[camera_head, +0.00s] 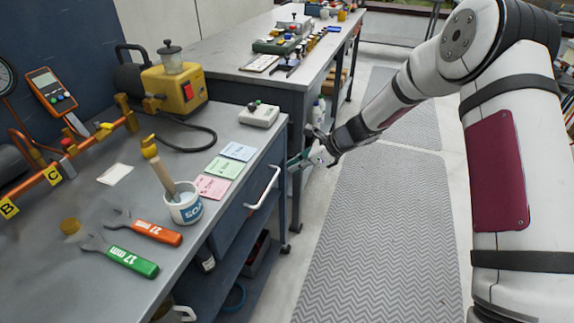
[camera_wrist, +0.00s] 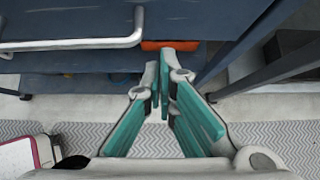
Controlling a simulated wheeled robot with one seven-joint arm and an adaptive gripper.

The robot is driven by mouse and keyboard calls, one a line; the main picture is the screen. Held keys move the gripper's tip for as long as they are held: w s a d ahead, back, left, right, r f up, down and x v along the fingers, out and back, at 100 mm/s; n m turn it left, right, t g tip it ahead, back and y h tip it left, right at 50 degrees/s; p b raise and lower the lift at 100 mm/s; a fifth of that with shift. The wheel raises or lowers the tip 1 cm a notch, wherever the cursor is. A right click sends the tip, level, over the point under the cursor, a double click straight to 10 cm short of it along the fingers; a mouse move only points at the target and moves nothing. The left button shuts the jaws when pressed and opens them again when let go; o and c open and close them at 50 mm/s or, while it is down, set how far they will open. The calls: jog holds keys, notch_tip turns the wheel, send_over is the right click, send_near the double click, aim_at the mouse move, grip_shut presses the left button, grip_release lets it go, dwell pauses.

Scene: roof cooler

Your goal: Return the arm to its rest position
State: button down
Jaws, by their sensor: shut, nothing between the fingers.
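My gripper (camera_head: 302,160) is beside the right edge of the near workbench (camera_head: 225,215), out over the floor, close to the drawer's white bar handle (camera_head: 264,190). In the wrist view my gripper (camera_wrist: 163,58) has its green-padded fingers close together at the tips, with nothing between them. The drawer handle (camera_wrist: 75,44) shows at the upper left of that view, apart from the fingers. My arm reaches in from the right of the head view.
The bench holds a soap cup (camera_head: 184,207), a green-handled wrench (camera_head: 131,261), an orange-handled wrench (camera_head: 155,232), coloured cards (camera_head: 223,167) and a yellow pump (camera_head: 177,90). A second bench (camera_head: 225,58) stands behind. The patterned floor mat (camera_head: 385,240) is clear.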

jog(key=p+v, duration=0.2)
jog(key=v, duration=0.8)
jog(key=s+d+r+n+g+h, duration=0.25)
jog(key=s+r+n, duration=0.95)
jog(key=s+r, duration=0.7)
jog(key=s+d+n+h, duration=0.2)
jog(key=s+d+n, duration=0.15)
jog(key=s, duration=0.55)
jog(key=s+d+n+h, duration=0.2)
jog(key=s+d+n, duration=0.15)
jog(key=s, duration=0.55)
jog(key=s+d+n+h, duration=0.2)
jog(key=s+d+n, duration=0.15)
jog(key=s, duration=0.55)
notch_tip(320, 180, up, 17)
jog(key=t+p, duration=0.4)
jog(key=p, duration=1.1)
jog(key=shift+m, duration=0.45)
jog(key=shift+w, duration=0.2)
